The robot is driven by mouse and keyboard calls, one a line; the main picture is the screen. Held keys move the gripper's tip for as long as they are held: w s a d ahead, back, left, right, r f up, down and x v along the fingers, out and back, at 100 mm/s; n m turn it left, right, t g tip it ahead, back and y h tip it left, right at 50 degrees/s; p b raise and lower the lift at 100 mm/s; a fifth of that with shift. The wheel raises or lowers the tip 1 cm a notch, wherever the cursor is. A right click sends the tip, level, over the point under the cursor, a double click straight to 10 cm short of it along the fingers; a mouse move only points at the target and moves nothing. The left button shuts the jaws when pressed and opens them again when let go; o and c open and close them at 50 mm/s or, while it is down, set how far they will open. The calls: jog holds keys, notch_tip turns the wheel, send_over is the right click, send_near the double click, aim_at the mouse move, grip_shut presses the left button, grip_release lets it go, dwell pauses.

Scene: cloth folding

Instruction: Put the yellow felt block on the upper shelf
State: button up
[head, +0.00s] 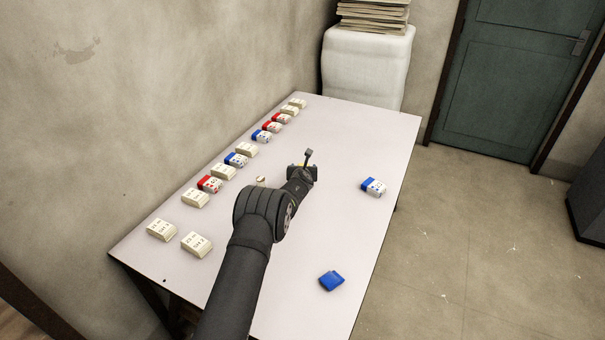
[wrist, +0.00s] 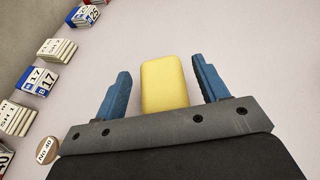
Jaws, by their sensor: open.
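The yellow felt block (wrist: 165,85) lies on the pale table between the two blue fingers of my gripper (wrist: 160,70) in the wrist view. There is a gap between each finger and the block, so the fingers are open and not touching it. In the head view my gripper (head: 303,168) is over the middle of the table and hides most or all of the block. I see no upper shelf in either view.
A row of cream, red and blue numbered blocks (head: 235,159) runs along the wall side of the table (head: 290,265). A blue-and-white block (head: 374,187) and a blue block (head: 331,281) lie to the right. A small round tag (wrist: 46,150) is left of my gripper.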

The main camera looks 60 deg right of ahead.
jog(key=v, duration=1.1)
jog(key=shift+o, duration=0.4)
jog(key=shift+a+r, duration=0.2)
jog(key=shift+s+a, duration=0.1)
jog(key=shift+a, duration=0.05)
jog(key=s+a, duration=0.2)
jog(key=a, duration=0.3)
jog(key=x, duration=1.1)
jog(key=shift+w+d, duration=0.25)
jog(key=shift+d, duration=0.05)
jog(key=shift+w+d+f, duration=0.15)
jog(key=shift+w+d, duration=0.1)
jog(key=shift+d, duration=0.55)
jog(key=shift+w+d+f, duration=0.1)
jog(key=shift+w+d, duration=0.1)
jog(key=shift+d, duration=0.55)
jog(key=shift+x, duration=1.1)
jog(key=shift+c, duration=0.4)
